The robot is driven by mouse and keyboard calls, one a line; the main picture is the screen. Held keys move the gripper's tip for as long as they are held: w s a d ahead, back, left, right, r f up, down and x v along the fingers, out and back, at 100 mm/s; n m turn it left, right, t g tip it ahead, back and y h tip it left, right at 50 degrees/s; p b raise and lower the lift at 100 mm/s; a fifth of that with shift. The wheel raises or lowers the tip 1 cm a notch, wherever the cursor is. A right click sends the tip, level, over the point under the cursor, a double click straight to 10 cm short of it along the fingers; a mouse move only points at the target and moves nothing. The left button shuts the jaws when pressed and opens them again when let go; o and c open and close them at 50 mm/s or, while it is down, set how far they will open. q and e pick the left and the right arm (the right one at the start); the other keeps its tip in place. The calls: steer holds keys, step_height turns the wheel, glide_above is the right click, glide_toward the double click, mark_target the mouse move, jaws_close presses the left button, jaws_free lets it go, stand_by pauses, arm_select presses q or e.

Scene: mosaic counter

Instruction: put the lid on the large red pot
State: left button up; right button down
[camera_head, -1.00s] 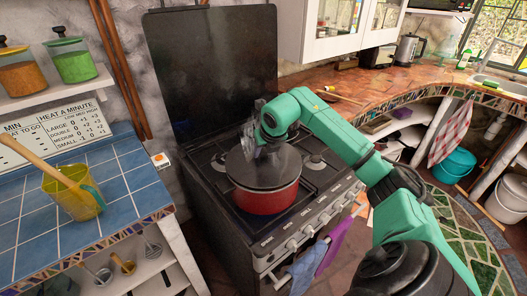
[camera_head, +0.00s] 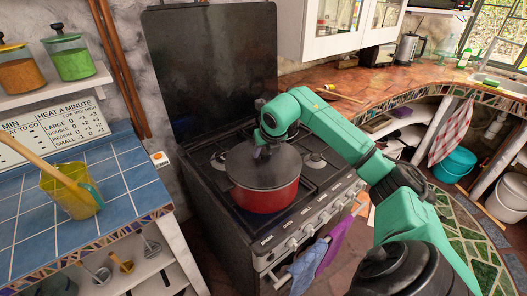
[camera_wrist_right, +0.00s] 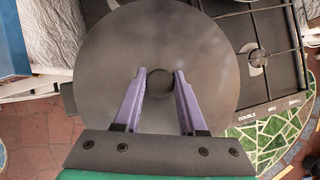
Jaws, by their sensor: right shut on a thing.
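The large red pot (camera_head: 264,199) stands on the stove's front burner area. The dark round lid (camera_head: 280,171) lies over the pot's mouth, roughly level and covering it; I cannot tell whether its edge is fully seated all around. My right gripper (camera_head: 261,152) is above the lid's middle, pointing down. In the right wrist view, my right gripper's purple fingers (camera_wrist_right: 159,76) are shut on the lid's dark knob (camera_wrist_right: 159,83), one on each side. The lid (camera_wrist_right: 158,35) fills the middle of that view and hides the pot. My left gripper is not in view.
The black stove (camera_head: 222,196) has a raised glass cover (camera_head: 210,70) behind it. A blue tiled counter (camera_head: 130,176) with a yellow jug (camera_head: 72,190) is at the left. A terracotta-topped counter (camera_head: 385,80) curves away at the right.

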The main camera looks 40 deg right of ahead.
stand_by(0.4)
jaws_free()
steer(key=shift+f, duration=0.1)
steer(key=shift+r+p, duration=2.7)
steer(key=shift+r, duration=0.95)
steer(key=shift+f, duration=0.1)
